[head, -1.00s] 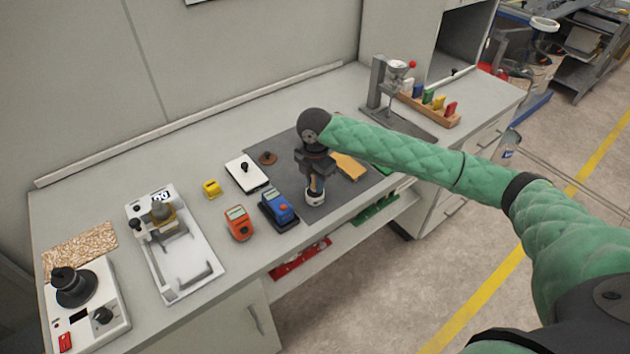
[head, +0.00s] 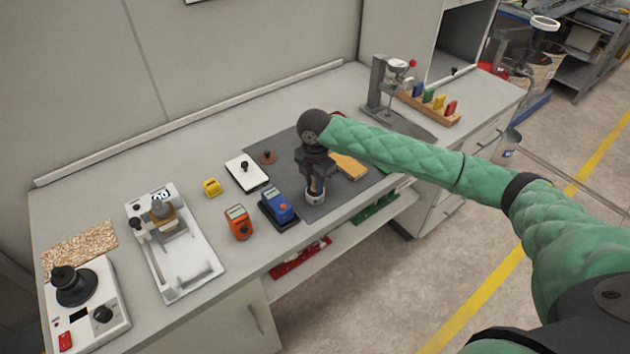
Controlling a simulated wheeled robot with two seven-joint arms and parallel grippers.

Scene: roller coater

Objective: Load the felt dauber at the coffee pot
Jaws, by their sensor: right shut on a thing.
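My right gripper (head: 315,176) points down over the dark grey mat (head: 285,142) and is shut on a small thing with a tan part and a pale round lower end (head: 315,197). It stands over the mat near the bench's front edge. I cannot tell whether this is the felt dauber or whether it touches the mat. No coffee pot can be made out for sure. A black round piece (head: 75,287) sits on a white box with a knob (head: 104,316) at the far left. My left gripper is not in view.
Close left of the gripper are a blue device (head: 277,207), an orange device (head: 238,222) and a white plate with a black knob (head: 246,171). A yellow slab (head: 348,166) lies to the right. A grey press stand (head: 378,88) and a wooden rack (head: 440,112) stand at the back right.

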